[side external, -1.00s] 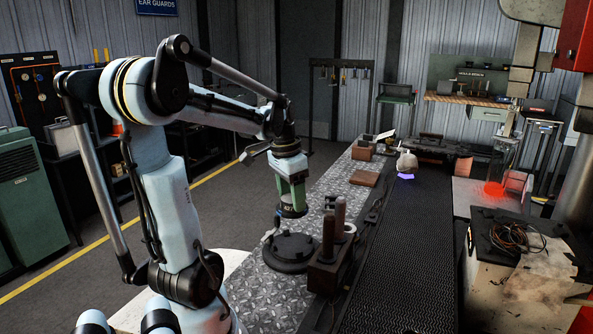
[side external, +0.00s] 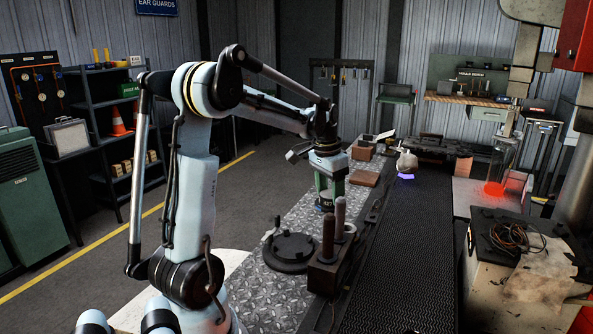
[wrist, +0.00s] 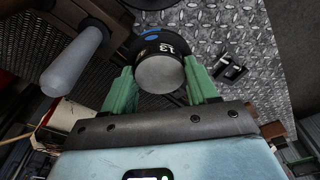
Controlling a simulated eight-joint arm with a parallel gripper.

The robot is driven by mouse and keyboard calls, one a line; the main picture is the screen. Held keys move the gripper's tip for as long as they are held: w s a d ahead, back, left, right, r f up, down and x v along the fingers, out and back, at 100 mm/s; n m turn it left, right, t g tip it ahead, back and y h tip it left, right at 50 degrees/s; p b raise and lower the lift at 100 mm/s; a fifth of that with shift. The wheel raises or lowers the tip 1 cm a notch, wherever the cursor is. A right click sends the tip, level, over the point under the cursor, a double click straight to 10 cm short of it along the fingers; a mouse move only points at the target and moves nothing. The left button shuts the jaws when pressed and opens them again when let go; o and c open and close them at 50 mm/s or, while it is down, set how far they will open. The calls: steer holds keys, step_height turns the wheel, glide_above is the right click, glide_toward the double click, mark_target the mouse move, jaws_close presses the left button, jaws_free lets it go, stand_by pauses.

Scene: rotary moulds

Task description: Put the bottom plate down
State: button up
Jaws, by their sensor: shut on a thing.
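My gripper (side external: 325,186), with green fingers, is shut on the bottom plate (side external: 325,206), a dark round piece. In the wrist view, the bottom plate (wrist: 160,73) sits between both green fingers, showing a grey round end face, white markings and some blue at its far edge. It is held above the metal bench, behind and to the right of a black round base (side external: 289,250). A block with two upright pegs (side external: 330,271) stands close in front of it. The underside of the bottom plate is hidden.
The patterned metal bench (side external: 271,303) runs away from the camera beside a dark mesh conveyor (side external: 395,270). A brown flat block (side external: 364,179) lies farther back on the bench. A light-coloured bag-like object (side external: 407,162) sits beyond it.

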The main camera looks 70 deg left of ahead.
steer(key=s+a+f, duration=0.1)
steer(key=a+f, duration=0.1)
steer(key=a, duration=0.1)
steer(key=s+a+f, duration=0.1)
steer(key=a+f, duration=0.1)
steer(key=a, duration=0.2)
steer(key=s+a+f, duration=0.1)
steer(key=a+f, duration=0.1)
steer(key=a, duration=0.1)
steer(key=shift+s+a+f, duration=0.2)
steer(key=shift+a+f, duration=0.15)
steer(key=shift+f, duration=2.05)
steer(key=shift+f, duration=0.15)
steer(key=o, duration=1.3)
steer(key=r, duration=0.4)
steer(key=s+r, duration=0.1)
steer(key=r, duration=0.7)
steer(key=shift+s+d+r, duration=0.1)
steer(key=shift+s, duration=0.15)
steer(key=shift+d, duration=0.1)
